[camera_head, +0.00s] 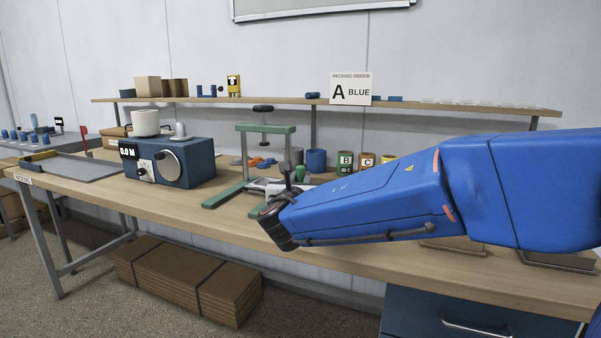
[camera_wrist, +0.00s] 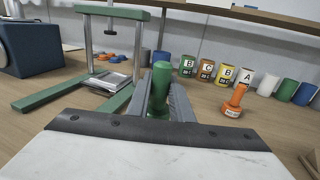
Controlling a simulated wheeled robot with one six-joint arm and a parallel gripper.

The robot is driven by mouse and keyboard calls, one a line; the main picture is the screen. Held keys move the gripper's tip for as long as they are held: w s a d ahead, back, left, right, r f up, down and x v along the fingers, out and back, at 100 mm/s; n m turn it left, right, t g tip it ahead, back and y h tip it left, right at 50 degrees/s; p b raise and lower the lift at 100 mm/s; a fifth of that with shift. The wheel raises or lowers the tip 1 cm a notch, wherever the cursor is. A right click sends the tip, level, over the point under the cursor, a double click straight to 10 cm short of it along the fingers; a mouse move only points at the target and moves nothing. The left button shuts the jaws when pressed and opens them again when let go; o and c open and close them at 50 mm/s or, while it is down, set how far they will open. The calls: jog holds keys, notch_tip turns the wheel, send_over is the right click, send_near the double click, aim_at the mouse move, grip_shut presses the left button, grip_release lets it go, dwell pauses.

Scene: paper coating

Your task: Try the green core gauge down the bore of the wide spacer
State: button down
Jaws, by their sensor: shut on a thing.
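My gripper (camera_wrist: 160,98) is shut on the green core gauge (camera_wrist: 160,80), a green cylinder standing upright between the two grey fingers. In the head view a small green piece, which looks like the gauge (camera_head: 299,173), shows just beyond my wrist, where my arm hides much of the bench. I cannot tell which piece is the wide spacer. Several short cylinders stand in a row behind the gauge, among them a blue one (camera_head: 316,160) and others with letter labels. No bore shows clearly, and the gauge is apart from them.
A green press frame (camera_wrist: 113,45) with a metal plate (camera_wrist: 105,82) stands left of my gripper. An orange gauge-like piece (camera_wrist: 233,100) stands to the right. The labelled cylinders (camera_wrist: 207,70) line the back under a shelf (camera_head: 440,105). A blue machine (camera_head: 175,165) sits further left.

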jog(key=shift+f, duration=0.6)
jog(key=shift+f, duration=2.6)
dwell(1.1)
jog(key=c, duration=1.5)
grip_release()
jog(key=shift+s+a, duration=0.2)
jog(key=shift+s, duration=2.7)
jog(key=shift+s+a, duration=0.15)
jog(key=shift+s, duration=2.75)
jog(key=shift+s+a, duration=0.2)
jog(key=shift+s, duration=2.7)
